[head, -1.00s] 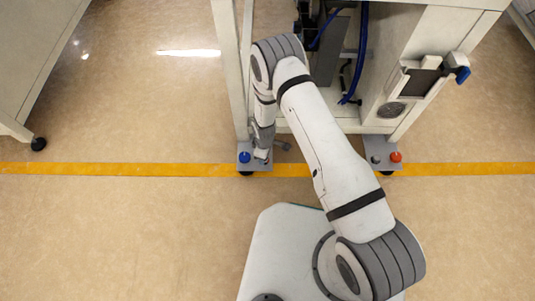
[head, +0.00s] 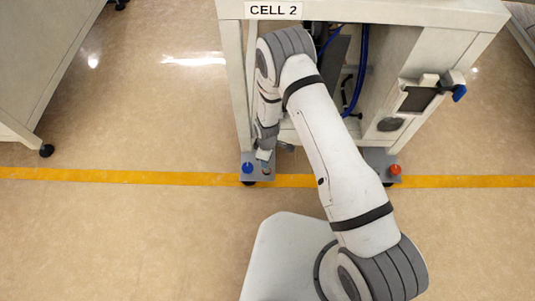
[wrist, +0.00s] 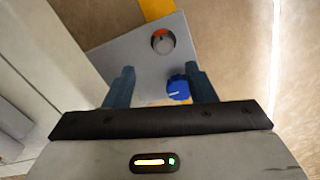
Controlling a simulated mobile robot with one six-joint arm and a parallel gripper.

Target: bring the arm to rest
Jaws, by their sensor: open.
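My arm reaches forward from my base toward a white cabinet marked CELL 2 (head: 273,10), bent at the elbow, with its wrist pointing down. My gripper (wrist: 161,84) is open, with both fingers apart and nothing held between them. In the head view the gripper (head: 265,160) is small and partly hidden by the wrist, just right of a blue knob (head: 247,167). In the wrist view the blue knob (wrist: 178,88) shows near the right finger. A grey knob with an orange mark (wrist: 162,41) lies beyond the fingertips on the same grey plate (wrist: 125,50).
A red knob (head: 395,169) sits on another plate at the cabinet's right foot. A bracket with a blue end (head: 430,92) juts from the cabinet's right side. A wheeled cabinet (head: 45,70) stands at left. Floor beside the yellow line (head: 110,177) is clear.

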